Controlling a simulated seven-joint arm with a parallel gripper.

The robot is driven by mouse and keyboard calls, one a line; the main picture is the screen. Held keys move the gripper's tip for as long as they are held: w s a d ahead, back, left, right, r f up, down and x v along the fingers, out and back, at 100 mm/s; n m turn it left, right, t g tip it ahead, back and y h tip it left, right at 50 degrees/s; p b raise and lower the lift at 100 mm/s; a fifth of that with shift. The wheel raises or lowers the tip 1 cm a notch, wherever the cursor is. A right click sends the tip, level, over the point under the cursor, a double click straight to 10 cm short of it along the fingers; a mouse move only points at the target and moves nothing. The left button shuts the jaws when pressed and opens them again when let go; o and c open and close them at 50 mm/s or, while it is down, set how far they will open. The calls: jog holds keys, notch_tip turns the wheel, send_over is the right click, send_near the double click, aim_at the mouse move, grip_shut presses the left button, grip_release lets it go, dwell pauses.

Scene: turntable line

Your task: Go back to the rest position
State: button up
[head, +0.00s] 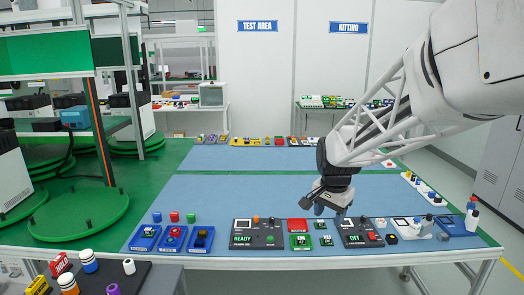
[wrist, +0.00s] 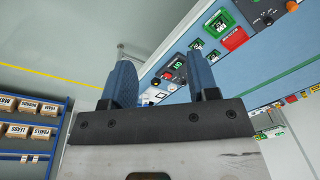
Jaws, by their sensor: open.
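My gripper (head: 330,207) hangs over the front part of the blue-topped table, above the gap between the green tile and the control box marked OFF. In the wrist view its two blue fingers (wrist: 163,85) stand apart with nothing between them. The gripper is open and empty. The arm comes in from the upper right of the head view. No rest position is marked in either view.
Below and beside my gripper are the OFF box (head: 360,233), a READY box (head: 257,234), a red tile (head: 298,225) and a green tile (head: 301,242). Blue trays (head: 145,238) stand at left. The table's middle (head: 240,195) is clear.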

jog(key=s+r+n+t, duration=0.1)
jog(key=s+n, duration=0.7)
jog(key=s, duration=2.2)
jog(key=shift+s+d, duration=0.15)
